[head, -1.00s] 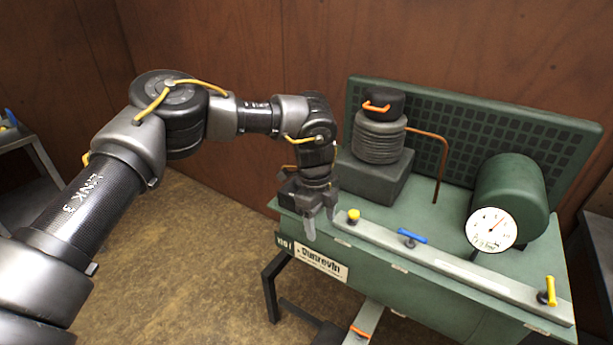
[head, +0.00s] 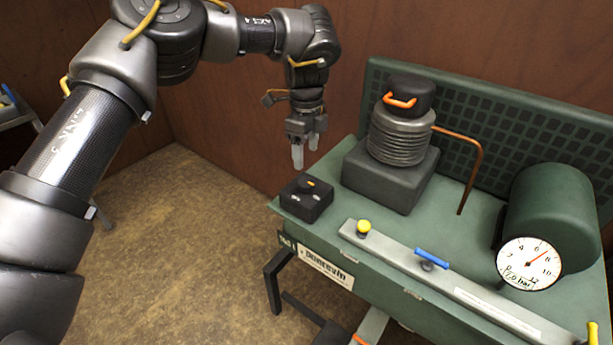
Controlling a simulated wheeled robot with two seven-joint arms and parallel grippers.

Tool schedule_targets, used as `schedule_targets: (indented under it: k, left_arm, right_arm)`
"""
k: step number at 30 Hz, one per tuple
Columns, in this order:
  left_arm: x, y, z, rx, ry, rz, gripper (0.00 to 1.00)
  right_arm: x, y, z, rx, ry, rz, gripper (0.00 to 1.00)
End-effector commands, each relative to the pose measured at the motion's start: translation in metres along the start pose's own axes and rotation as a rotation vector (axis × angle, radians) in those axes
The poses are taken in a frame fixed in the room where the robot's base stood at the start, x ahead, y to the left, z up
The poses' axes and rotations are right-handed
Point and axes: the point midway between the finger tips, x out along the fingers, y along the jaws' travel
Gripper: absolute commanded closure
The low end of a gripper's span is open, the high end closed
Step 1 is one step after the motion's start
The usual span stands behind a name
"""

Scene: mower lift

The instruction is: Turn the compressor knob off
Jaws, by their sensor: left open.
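The compressor (head: 390,245) is a green bench unit with a dark ribbed pump on top. A small black box with an orange-marked knob (head: 309,183) sits on its near left corner, and it looks like the compressor's switch. My left gripper (head: 306,157) is open and empty, pointing down above and just behind the black box, apart from it. A yellow knob (head: 363,227) and a blue lever (head: 431,257) sit on the grey front rail. My right gripper is not in view.
A round white gauge (head: 529,263) fronts the green tank (head: 551,215) at the right, its needle pointing up and right. A copper pipe (head: 475,172) rises beside the pump (head: 398,135). A yellow lever (head: 592,334) stands at the rail's right end.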

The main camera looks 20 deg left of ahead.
Motion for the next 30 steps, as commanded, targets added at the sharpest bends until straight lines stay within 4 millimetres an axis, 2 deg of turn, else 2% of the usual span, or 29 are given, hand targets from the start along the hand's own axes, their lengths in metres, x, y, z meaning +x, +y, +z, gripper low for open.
schedule_targets:
  k: [5, 9, 15, 20, 27, 28, 30]
  left_arm:
    - [0.034, 0.001, 0.000, 0.002, -0.001, 0.005, 0.35]
    - [0.059, 0.002, 0.001, 0.000, -0.002, 0.005, 0.35]
    - [0.085, 0.002, 0.002, -0.002, -0.002, 0.002, 0.35]
    - [0.093, 0.002, 0.002, -0.002, 0.000, 0.002, 0.35]
    - [0.094, 0.002, 0.002, -0.003, 0.000, 0.001, 0.35]
    - [0.094, 0.002, 0.002, -0.003, 0.000, 0.001, 0.37]
    - [0.094, 0.002, 0.002, -0.003, 0.000, 0.001, 0.46]
  right_arm:
    - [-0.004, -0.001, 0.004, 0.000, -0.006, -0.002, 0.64]
    - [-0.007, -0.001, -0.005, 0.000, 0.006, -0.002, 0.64]
    - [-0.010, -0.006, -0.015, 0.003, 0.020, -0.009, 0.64]
    - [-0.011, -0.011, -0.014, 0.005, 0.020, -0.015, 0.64]
    - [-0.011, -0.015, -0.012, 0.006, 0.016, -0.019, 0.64]
    - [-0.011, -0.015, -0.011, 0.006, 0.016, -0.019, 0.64]
    - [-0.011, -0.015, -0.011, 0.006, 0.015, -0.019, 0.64]
